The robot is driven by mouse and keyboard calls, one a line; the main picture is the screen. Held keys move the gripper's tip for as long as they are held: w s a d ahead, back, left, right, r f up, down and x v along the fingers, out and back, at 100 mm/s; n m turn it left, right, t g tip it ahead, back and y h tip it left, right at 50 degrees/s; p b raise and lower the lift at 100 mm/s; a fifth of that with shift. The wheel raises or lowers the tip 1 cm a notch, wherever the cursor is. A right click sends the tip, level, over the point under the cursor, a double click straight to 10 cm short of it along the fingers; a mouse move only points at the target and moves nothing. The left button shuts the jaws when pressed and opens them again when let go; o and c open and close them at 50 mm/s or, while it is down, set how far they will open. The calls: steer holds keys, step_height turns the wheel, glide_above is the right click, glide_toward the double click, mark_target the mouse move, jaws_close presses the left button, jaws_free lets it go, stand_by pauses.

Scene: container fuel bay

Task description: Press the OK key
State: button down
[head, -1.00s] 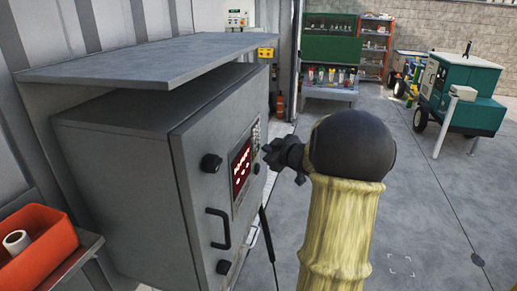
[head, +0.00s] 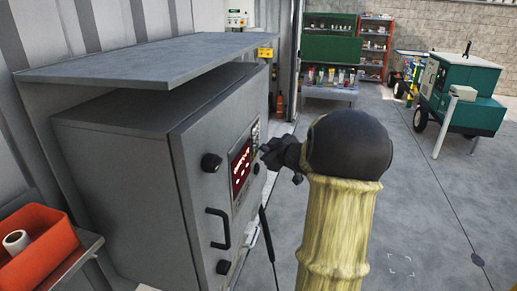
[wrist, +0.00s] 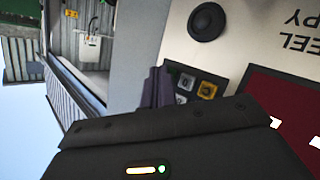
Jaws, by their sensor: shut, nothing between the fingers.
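The grey cabinet's front panel carries a dark red display (head: 241,166) and a small keypad (head: 256,133) at its upper right. I cannot read an OK label; the other keys are hidden by my gripper. My gripper (head: 266,150) is shut and empty, its tip close to the panel by the keypad. Its dark fingers (wrist: 157,88) also show in the wrist view. Whether they touch a key I cannot tell.
The grey cabinet (head: 190,140) has a handle (head: 217,228) and knobs on its door, under an overhanging grey top (head: 150,55). An orange bin (head: 38,247) stands at left. The floor to the right is open, with a green trailer unit (head: 460,95) farther back.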

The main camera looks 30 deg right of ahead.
stand_by(0.3)
steer(key=shift+s+d+p, duration=0.4)
steer(key=shift+s+d, duration=0.1)
steer(key=shift+s, duration=0.1)
steer(key=shift+s+d+p, duration=1)
steer(key=shift+s+d, duration=0.6)
steer(key=shift+s, duration=0.3)
steer(key=s+d+p, duration=0.2)
steer(key=s+d, duration=0.2)
steer(key=s, duration=0.1)
steer(key=shift+s+d+p, duration=0.15)
steer(key=shift+d+p, duration=0.15)
